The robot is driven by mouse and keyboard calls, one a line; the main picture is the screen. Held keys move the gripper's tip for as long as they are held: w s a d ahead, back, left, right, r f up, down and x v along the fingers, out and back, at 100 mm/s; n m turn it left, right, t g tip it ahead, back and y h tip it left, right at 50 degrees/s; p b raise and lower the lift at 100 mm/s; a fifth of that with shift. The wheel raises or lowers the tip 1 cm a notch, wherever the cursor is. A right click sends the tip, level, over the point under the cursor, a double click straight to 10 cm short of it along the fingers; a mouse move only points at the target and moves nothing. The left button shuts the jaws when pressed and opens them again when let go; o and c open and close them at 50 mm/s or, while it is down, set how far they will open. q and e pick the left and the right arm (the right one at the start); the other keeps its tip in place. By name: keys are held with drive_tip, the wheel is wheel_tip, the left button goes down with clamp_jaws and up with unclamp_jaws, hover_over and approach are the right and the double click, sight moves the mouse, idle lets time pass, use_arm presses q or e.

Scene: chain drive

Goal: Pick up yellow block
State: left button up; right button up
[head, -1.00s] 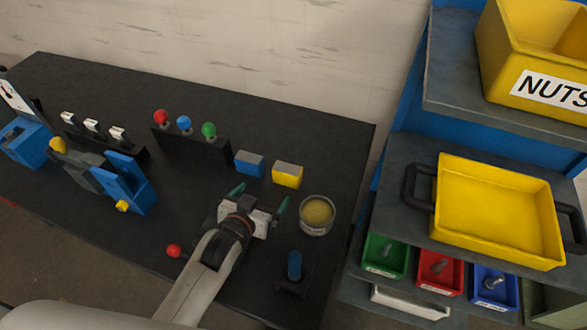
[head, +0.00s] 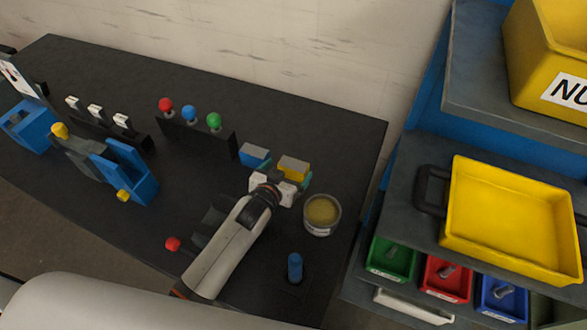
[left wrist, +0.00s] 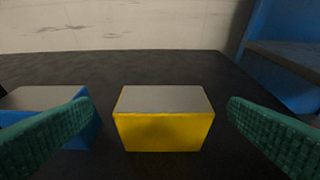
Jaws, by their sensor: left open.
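The yellow block (head: 293,168) has a grey top and sits on the black table, right of the blue block (head: 253,155). My left gripper (head: 280,179) is open at the yellow block's near side. In the left wrist view the yellow block (left wrist: 163,122) lies ahead, centred between the two green fingertips (left wrist: 162,118), with a gap on each side. The left finger there overlaps the blue block (left wrist: 48,110), which is partly hidden behind it. My right gripper is not in view.
A round tin (head: 322,213) with yellow contents stands close right of my left gripper. A rack with red, blue and green knobs (head: 190,120) stands behind left. A blue peg (head: 295,266) stands near the front. Shelves with a yellow tray (head: 510,218) are at the right.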

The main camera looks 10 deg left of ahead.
sight(293, 165)
use_arm(q)
drive_tip(key=shift+p+x, duration=0.35)
drive_tip(key=shift+x, duration=1.9)
drive_tip(key=shift+s+d+f, duration=0.1)
drive_tip(key=shift+s, duration=0.05)
drive_tip(key=c, duration=1.9)
drive_tip(key=shift+r, duration=0.25)
drive_tip(key=shift+c, duration=0.5)
